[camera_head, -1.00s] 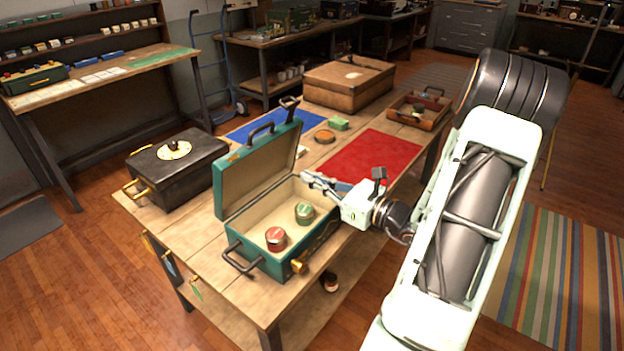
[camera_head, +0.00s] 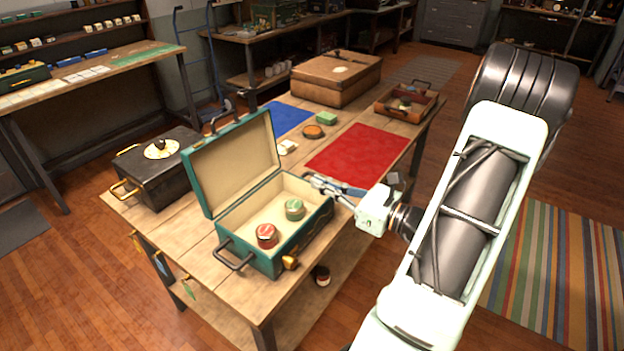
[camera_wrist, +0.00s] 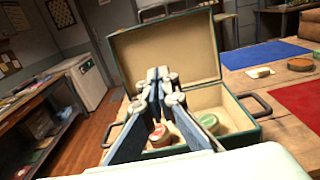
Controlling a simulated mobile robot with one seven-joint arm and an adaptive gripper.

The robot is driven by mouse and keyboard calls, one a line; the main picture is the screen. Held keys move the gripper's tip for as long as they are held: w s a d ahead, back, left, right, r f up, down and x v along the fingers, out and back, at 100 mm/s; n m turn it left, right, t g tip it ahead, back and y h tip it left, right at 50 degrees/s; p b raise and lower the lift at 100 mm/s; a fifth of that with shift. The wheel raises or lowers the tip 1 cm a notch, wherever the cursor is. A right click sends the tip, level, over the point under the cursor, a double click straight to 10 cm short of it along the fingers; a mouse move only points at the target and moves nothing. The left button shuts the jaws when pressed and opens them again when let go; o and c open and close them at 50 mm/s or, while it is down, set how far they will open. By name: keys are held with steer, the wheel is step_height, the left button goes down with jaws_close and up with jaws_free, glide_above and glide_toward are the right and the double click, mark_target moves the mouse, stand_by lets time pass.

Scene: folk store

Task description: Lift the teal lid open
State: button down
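The teal case (camera_head: 275,255) stands on the wooden table with its teal lid (camera_head: 232,165) raised and tilted back past upright. The lid's cream lining faces the tray. The lid also shows in the wrist view (camera_wrist: 190,55), behind my fingers. A red tin (camera_head: 266,235) and a green tin (camera_head: 295,209) lie inside the case. My gripper (camera_head: 308,180) is at the case's right far corner, apart from the lid in the head view. In the wrist view its fingertips (camera_wrist: 158,76) are together with nothing seen between them.
A black box (camera_head: 160,178) stands left of the lid. A brown case (camera_head: 335,82) and an open wooden box (camera_head: 425,106) stand at the far end.

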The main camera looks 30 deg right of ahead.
steer(key=shift+v, duration=2.4)
